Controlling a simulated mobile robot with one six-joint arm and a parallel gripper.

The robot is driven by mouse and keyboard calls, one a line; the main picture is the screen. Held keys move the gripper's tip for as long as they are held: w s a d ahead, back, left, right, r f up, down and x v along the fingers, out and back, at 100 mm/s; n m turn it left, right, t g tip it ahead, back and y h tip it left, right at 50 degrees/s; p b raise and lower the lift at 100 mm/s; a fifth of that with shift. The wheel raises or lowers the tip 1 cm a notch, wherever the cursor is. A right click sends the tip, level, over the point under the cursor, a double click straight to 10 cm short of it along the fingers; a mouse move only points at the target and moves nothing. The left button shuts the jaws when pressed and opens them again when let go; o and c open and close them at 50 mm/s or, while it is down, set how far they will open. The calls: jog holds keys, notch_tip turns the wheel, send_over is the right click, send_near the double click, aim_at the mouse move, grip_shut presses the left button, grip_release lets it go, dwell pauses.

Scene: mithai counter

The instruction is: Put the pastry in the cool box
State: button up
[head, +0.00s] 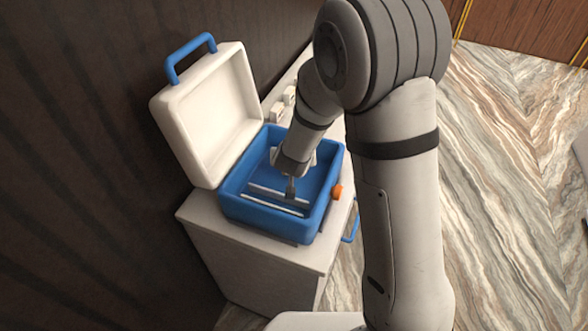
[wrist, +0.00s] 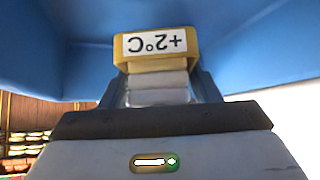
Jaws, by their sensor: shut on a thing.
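The pastry cannot be made out there. The cool box is blue, with its white lid (head: 215,110) tipped up on the left. Whether the pastry touches the floor of the box cannot be told.
The cool box stands on a white counter (head: 255,262) against a dark wall. Pale strips lie across the box's inside. An orange piece (head: 337,191) is at its right rim. My arm hides part of the counter. Marble-patterned floor (head: 500,200) is open on the right.

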jog(key=shift+s+a+f, duration=0.1)
jog(key=shift+a+f, duration=0.1)
jog(key=shift+f, duration=1.75)
jog(key=shift+f+b, duration=0.1)
jog(key=shift+b, duration=0.3)
jog(key=o, duration=1)
